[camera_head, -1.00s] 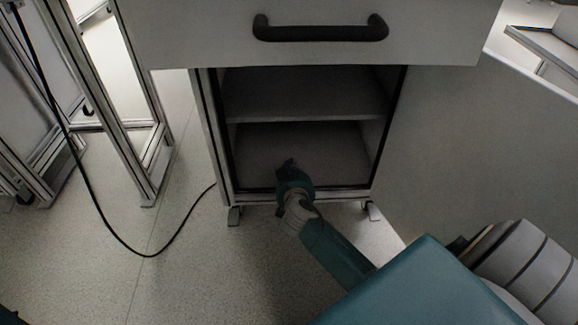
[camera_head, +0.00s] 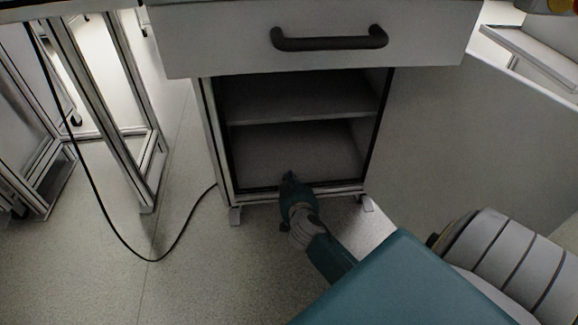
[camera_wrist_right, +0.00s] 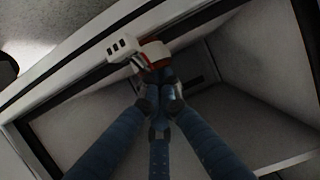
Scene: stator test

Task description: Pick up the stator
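My right gripper (camera_head: 289,180) is at the front lower edge of the open cabinet (camera_head: 214,150), its fingertips just over the bottom compartment. In the right wrist view its dark blue fingers (camera_wrist_right: 161,93) are drawn together at the tips. A small white part with red-orange areas and dark square openings, apparently the stator (camera_wrist_right: 152,52), sits at these tips and appears gripped between them. The stator does not show in the head view, where the hand seems to hide it. My left gripper is not in view.
A drawer with a black handle (camera_head: 330,40) is above the opening. A middle shelf (camera_head: 300,108) divides the cabinet; its visible inside looks empty. A large grey panel (camera_head: 460,150) stands at the right. A black cable (camera_head: 105,222) hangs at the left. The floor in front is clear.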

